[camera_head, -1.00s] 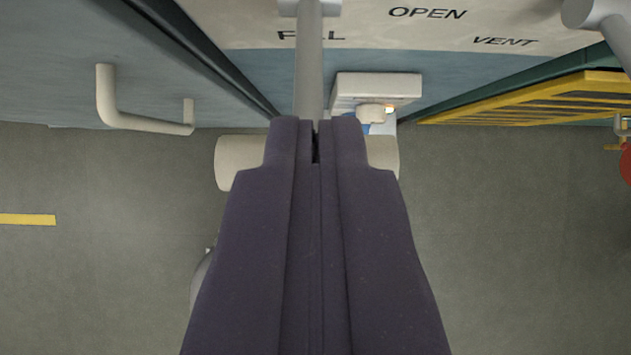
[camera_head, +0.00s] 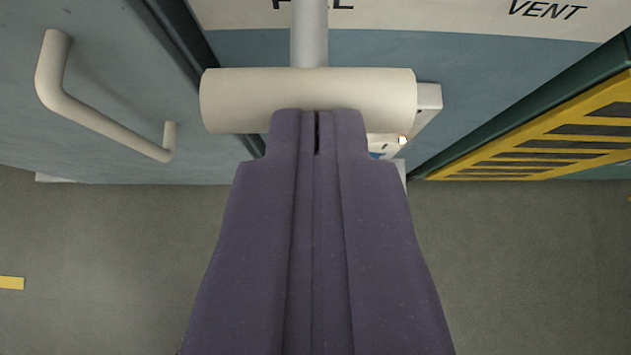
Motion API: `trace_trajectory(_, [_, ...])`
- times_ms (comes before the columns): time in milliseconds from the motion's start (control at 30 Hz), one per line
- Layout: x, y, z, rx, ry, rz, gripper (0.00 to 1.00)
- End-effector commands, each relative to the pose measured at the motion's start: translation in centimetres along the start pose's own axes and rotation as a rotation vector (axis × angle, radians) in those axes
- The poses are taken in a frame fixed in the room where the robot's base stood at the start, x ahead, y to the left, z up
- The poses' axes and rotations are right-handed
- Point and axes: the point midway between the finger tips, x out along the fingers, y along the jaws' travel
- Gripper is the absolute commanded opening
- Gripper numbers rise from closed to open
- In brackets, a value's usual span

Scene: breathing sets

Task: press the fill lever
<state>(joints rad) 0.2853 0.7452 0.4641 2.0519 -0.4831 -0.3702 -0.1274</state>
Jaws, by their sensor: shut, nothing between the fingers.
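The fill lever is a grey rod (camera_head: 310,35) that ends in a wide cream crossbar handle (camera_head: 235,100). It stands out from the panel under the partly hidden FILL label (camera_head: 340,4). My gripper (camera_head: 317,115) is shut and empty. Its fingertips overlap the lower middle of the handle in the picture. I cannot tell whether they touch it. The fingers hide part of the handle's lower edge.
A cream panel (camera_head: 430,18) with a VENT label is at the top. A white box (camera_head: 425,105) with a small light sits behind the handle. A bent cream door handle (camera_head: 100,120) is at left, a yellow slatted frame (camera_head: 540,145) at right. Grey floor (camera_head: 110,250) lies below.

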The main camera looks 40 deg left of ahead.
Motion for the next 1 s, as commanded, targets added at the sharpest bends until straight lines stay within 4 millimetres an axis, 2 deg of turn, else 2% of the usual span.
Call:
trace_trajectory(100, [1.1,0.0,1.4,0.0,-0.002,0.0,0.0])
trace_trajectory(400, [3.0,0.0,3.2,0.0,-0.003,-0.001,0.0])
trace_trajectory(700, [4.0,0.0,3.7,0.0,-0.002,0.0,0.0])
trace_trajectory(1000, [4.1,0.0,3.7,0.0,-0.002,0.0,0.0])
